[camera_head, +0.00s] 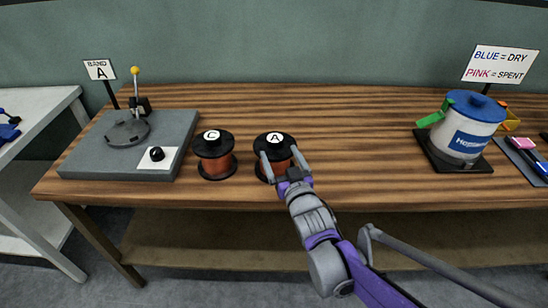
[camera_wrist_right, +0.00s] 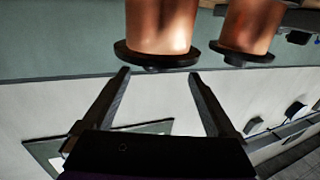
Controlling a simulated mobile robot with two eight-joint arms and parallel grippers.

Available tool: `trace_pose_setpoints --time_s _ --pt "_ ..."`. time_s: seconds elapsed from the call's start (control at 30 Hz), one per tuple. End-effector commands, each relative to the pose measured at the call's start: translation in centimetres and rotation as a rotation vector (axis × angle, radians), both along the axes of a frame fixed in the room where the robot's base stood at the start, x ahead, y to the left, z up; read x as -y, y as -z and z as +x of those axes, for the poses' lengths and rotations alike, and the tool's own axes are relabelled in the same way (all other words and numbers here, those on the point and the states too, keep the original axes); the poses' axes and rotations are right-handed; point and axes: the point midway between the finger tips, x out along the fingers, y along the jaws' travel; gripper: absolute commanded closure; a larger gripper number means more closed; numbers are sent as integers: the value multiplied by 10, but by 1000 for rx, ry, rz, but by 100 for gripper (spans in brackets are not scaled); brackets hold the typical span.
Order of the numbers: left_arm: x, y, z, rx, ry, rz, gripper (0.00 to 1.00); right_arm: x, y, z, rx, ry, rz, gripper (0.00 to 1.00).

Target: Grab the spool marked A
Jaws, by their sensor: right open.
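The spool marked A (camera_head: 274,140) stands upright on the wooden table near its front edge, with black flanges and copper-coloured winding. The spool marked C (camera_head: 213,145) stands just to its left. My right gripper (camera_head: 280,164) is open at the front of spool A, its fingers overlapping the spool's sides in the head view and hiding part of it. In the wrist view, the open fingers (camera_wrist_right: 159,73) point at a copper spool (camera_wrist_right: 160,25), apparently A, with no visible grip on it. The second spool (camera_wrist_right: 252,28) is to the right there. My left gripper is not in view.
A grey fixture (camera_head: 105,160) with a yellow-knobbed lever and a "BAND A" sign (camera_head: 100,70) is at the left. A blue-lidded canister (camera_head: 468,125) stands on a black base (camera_head: 440,163) at the right. The table between spool A and the canister is clear.

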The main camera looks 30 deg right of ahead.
Motion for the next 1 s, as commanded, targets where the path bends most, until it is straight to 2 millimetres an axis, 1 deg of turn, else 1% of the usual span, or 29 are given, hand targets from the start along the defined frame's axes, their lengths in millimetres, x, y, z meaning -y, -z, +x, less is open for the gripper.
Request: trace_pose_setpoints --time_s 0.03,0.27,0.43,0.53,0.63,0.83,0.87,1.0 --pt "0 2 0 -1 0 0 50 2 1 8 0 0 0 8" --pt "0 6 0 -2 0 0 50 7 1 25 -1 0 -1 8" --pt "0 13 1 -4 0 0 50 17 1 49 -1 1 0 8" --pt "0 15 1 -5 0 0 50 19 1 61 -1 0 1 8" --pt "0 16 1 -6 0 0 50 21 0 66 0 0 0 8" --pt "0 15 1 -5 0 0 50 20 -1 66 0 0 0 8" --pt "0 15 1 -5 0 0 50 20 -1 66 0 0 0 10" --pt "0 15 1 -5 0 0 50 20 -1 66 -1 0 0 35"
